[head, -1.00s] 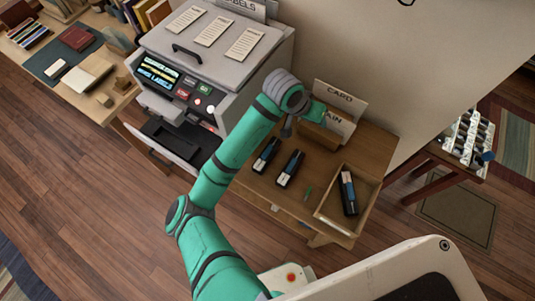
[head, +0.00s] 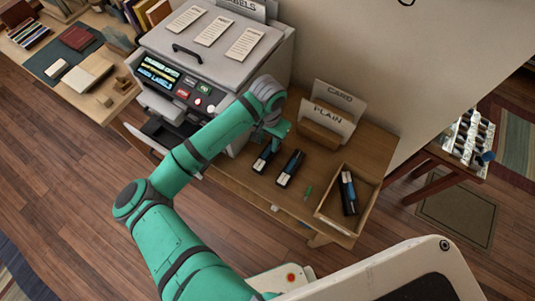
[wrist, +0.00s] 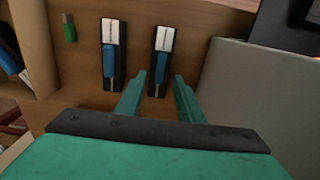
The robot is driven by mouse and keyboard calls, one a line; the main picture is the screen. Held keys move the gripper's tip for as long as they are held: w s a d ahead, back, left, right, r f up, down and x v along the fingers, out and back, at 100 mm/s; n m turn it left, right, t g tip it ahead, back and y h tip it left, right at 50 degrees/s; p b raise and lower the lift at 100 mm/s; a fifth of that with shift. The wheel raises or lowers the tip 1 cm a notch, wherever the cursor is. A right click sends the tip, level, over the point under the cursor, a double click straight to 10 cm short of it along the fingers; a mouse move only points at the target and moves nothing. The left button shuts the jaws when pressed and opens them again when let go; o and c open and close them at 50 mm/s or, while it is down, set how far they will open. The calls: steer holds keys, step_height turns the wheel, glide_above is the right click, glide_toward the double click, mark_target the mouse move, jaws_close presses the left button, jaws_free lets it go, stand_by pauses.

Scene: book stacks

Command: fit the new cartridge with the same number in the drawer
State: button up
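Two dark new cartridges with white and blue labels lie on the wooden side table: a left one (head: 262,160) and a right one (head: 290,168). In the wrist view the first is on the right (wrist: 161,60), the second on the left (wrist: 113,55). Their numbers are too small to read. My gripper (head: 271,143) is open and empty over the cartridge nearer the printer. In the wrist view its fingertips (wrist: 161,76) show to either side of that cartridge; I cannot tell whether they touch it. The printer's drawer (head: 146,138) is pulled out, partly hidden behind my arm.
The grey printer (head: 250,75) stands left of the table cartridges. A wooden tray (head: 321,210) at the right holds another cartridge (head: 348,192). A small green piece (head: 308,191) lies beside it. A card holder (head: 322,133) marked PLAIN and CARD stands behind.

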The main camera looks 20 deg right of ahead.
mark_target(267, 150)
steer(key=shift+s+a+f, duration=0.1)
steer(key=shift+a+f, duration=0.05)
steer(key=shift+f, duration=2.45)
jaws_close()
